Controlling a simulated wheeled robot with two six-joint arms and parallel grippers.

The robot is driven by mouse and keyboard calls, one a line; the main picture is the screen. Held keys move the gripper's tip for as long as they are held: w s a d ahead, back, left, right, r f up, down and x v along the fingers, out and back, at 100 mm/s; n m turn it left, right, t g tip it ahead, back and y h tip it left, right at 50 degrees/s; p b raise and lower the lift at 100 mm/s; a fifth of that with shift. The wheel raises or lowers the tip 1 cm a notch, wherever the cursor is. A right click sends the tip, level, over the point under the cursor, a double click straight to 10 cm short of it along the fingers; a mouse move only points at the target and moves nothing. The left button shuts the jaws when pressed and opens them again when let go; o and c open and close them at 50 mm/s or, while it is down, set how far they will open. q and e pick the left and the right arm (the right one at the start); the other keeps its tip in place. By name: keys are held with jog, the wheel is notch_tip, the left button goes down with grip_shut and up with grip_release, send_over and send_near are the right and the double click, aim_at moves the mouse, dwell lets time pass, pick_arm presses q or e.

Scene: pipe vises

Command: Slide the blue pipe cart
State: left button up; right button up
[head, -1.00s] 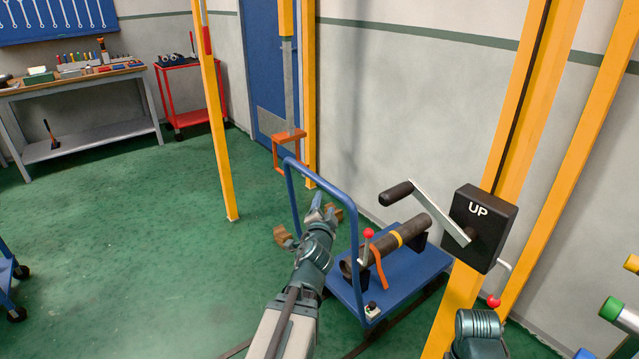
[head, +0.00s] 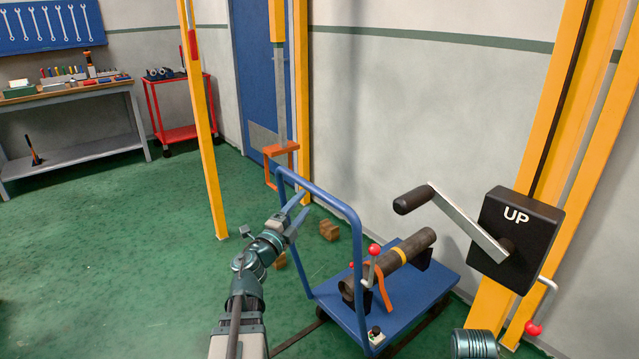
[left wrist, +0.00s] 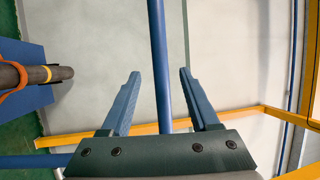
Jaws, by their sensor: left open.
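The blue pipe cart (head: 424,290) stands on the floor right of centre in the head view. A dark pipe (head: 414,246) with a yellow band lies on it, with an orange strap across it. The cart's blue push handle (head: 325,196) rises at its left end. My left gripper (head: 304,203) is open at the handle's top bar. In the left wrist view the bar (left wrist: 158,60) runs between the open fingers (left wrist: 158,88), which do not close on it. The pipe also shows at that view's left edge (left wrist: 40,75). My right gripper is not in view.
A black crank box marked UP (head: 512,238) with a crank handle is on a yellow post at right. Another yellow post (head: 207,150) and an orange bracket (head: 281,150) stand behind the cart. Brown blocks (head: 329,230) lie on the floor. Green floor at left is clear.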

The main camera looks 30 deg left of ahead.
pick_arm(q)
jog(key=w+r+p, duration=0.1)
jog(key=w+r, duration=0.1)
jog(key=w, duration=0.8)
jog(key=shift+w+p, duration=0.3)
jog(key=shift+w, duration=0.05)
grip_shut()
jog(key=shift+s, duration=0.1)
dwell(0.8)
